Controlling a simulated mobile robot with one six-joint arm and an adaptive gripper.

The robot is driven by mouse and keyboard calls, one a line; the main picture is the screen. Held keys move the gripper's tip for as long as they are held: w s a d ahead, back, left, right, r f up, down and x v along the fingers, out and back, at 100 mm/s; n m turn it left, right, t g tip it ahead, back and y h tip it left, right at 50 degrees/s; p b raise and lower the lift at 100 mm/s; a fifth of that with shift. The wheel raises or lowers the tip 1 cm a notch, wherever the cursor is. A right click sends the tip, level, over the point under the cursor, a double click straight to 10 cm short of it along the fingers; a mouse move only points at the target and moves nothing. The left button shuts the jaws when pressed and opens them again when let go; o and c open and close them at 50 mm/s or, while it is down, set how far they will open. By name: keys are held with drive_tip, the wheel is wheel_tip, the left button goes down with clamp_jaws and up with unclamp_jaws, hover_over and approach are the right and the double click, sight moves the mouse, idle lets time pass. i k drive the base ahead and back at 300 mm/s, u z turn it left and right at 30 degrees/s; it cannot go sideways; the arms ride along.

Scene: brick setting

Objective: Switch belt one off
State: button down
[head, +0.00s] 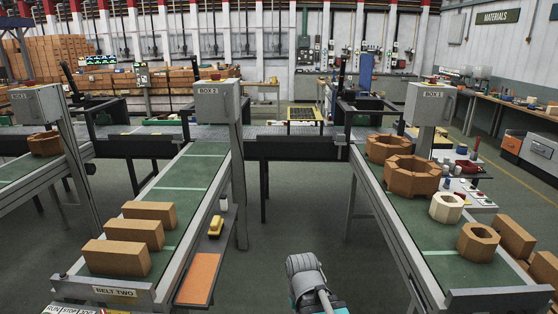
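The right belt (420,222) is a green conveyor with grey side rails. A grey box (430,104) on a post stands over it, and its label seems to read BOX 1. No belt-one nameplate or switch can be made out. Brown ring-shaped blocks (411,176) and a pale ring block (446,208) rest on this belt. My arm shows at the bottom middle, in the aisle between two belts. My gripper's fingers are not visible.
Belt two (187,190) is left of the aisle, with brown bricks (117,257) on it, a BOX 2 housing (211,102) and a nameplate (114,291). RUN and STOP lettering is cut off at the lower left. Another belt (22,167) lies far left. The aisle floor is clear.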

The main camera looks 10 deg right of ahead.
sight(463, 196)
drive_tip(key=u, duration=0.15)
drive_tip(key=i, duration=1.6)
drive_tip(key=z, duration=0.35)
drive_tip(key=i, duration=0.8)
drive_tip(key=z, duration=0.95)
drive_tip(key=i, duration=1.1)
drive_tip(key=z, duration=0.65)
